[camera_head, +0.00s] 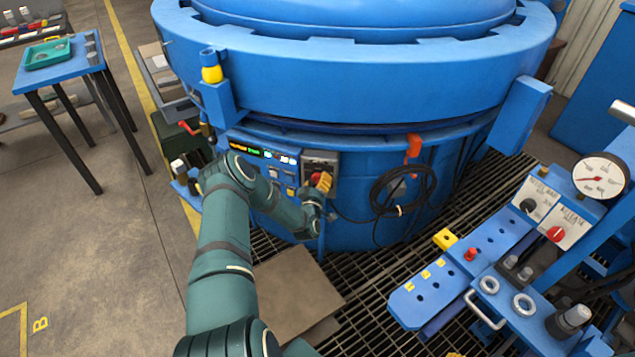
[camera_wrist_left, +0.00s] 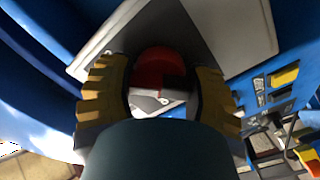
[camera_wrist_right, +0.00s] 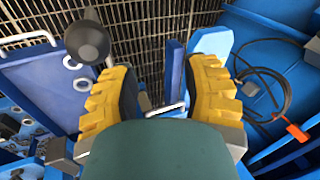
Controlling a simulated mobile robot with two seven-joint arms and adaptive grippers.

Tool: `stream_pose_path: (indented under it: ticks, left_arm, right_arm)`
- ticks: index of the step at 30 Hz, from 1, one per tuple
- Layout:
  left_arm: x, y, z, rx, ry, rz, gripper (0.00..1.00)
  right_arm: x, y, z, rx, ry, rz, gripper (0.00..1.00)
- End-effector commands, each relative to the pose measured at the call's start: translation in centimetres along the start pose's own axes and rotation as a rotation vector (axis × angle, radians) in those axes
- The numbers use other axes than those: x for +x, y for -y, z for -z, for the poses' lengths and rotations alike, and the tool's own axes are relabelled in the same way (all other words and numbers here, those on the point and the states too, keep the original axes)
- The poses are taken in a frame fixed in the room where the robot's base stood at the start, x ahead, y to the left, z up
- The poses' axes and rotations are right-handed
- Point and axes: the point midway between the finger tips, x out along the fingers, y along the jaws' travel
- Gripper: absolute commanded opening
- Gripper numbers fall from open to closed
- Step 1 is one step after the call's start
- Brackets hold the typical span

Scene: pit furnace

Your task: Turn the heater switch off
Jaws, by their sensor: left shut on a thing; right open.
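The heater switch is a red rotary knob (camera_head: 316,177) on a grey box (camera_head: 322,160) on the front of the blue furnace. My left gripper (camera_head: 325,183) is at this knob, its yellow fingers partly covering it. In the left wrist view the red knob (camera_wrist_left: 160,66) sits between the two yellow fingers of my left gripper (camera_wrist_left: 160,78), which is shut on it. The knob's exact turn angle is hard to tell. My right gripper (camera_wrist_right: 160,75) shows only in the right wrist view, open and with nothing between its fingers.
A control panel (camera_head: 266,165) with lit displays is left of the switch box. A black coiled cable (camera_head: 402,190) and an orange hook (camera_head: 413,147) hang to its right. A blue bench with a gauge (camera_head: 600,177) stands at right, and a blue table (camera_head: 62,68) at far left.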

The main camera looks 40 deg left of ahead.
Motion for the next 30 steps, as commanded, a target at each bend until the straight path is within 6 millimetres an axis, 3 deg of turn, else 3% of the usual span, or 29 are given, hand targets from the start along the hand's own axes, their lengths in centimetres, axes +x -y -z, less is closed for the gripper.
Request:
stream_pose_path:
  ticks: [8,30]
  left_arm:
    - [-0.06,0.01,-0.11,-0.161,0.002,0.0,0.19]
    - [-0.12,0.11,-0.15,-0.858,0.002,0.003,0.19]
  right_arm:
    - [0.0,0.0,0.0,0.0,0.0,0.0,0.47]
    - [0.0,0.0,0.0,0.0,0.0,0.0,0.47]
